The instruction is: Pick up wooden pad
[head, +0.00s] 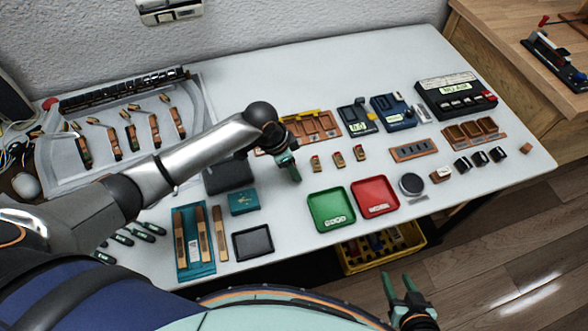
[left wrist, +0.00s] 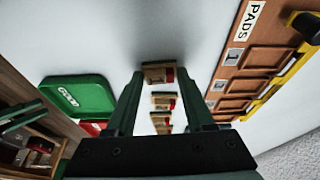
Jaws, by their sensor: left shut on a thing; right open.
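My left gripper (head: 291,172) is over the table, left of the row of small wooden pads. In the left wrist view its two fingers (left wrist: 158,78) are shut on a small wooden pad (left wrist: 158,66) with a red side. Whether this pad touches the table is unclear. Beyond it more wooden pads (left wrist: 163,101) stand in a line; in the head view three of them (head: 338,158) stand on the white table. My right gripper (head: 404,284) is open and empty, below the table's front edge.
A brown tray marked PADS (left wrist: 228,83) lies beside the pads, with a yellow part along it. A green tray (head: 331,210) and a red tray (head: 375,196) lie in front. Black boxes and a slotted wooden block (head: 413,150) are to the right.

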